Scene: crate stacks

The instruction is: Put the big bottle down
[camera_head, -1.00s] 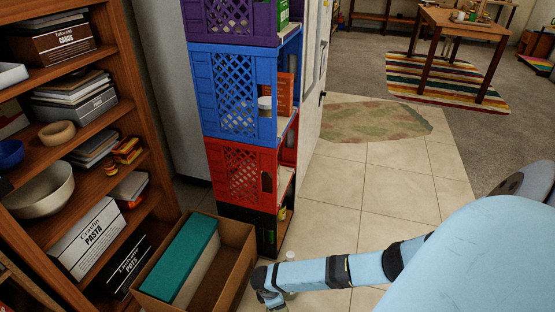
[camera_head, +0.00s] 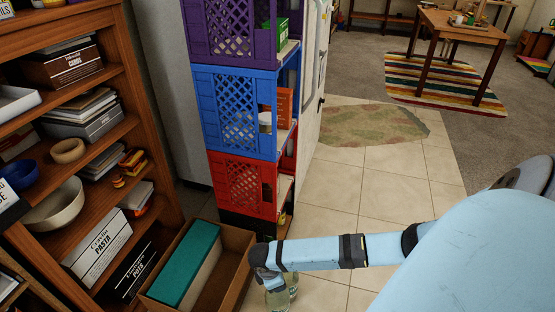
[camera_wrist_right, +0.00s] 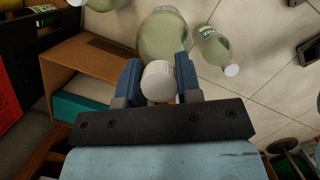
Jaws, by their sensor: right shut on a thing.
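The big bottle (camera_wrist_right: 165,35) is pale green and clear, with a white cap (camera_wrist_right: 158,82). In the right wrist view my right gripper (camera_wrist_right: 159,70) is shut on it at the cap and neck, a blue finger on each side. In the head view my right gripper (camera_head: 264,278) is low beside the cardboard box, and pale green bottle glass (camera_head: 278,296) shows under it, partly hidden by my arm and cut by the frame edge. I cannot tell whether the held bottle touches the floor. My left gripper is not in view.
A smaller bottle (camera_wrist_right: 212,46) is right of the held one. An open cardboard box (camera_head: 236,268) with a teal item (camera_head: 186,265) stands left of my gripper. A stack of crates (camera_head: 240,185) rises behind it.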

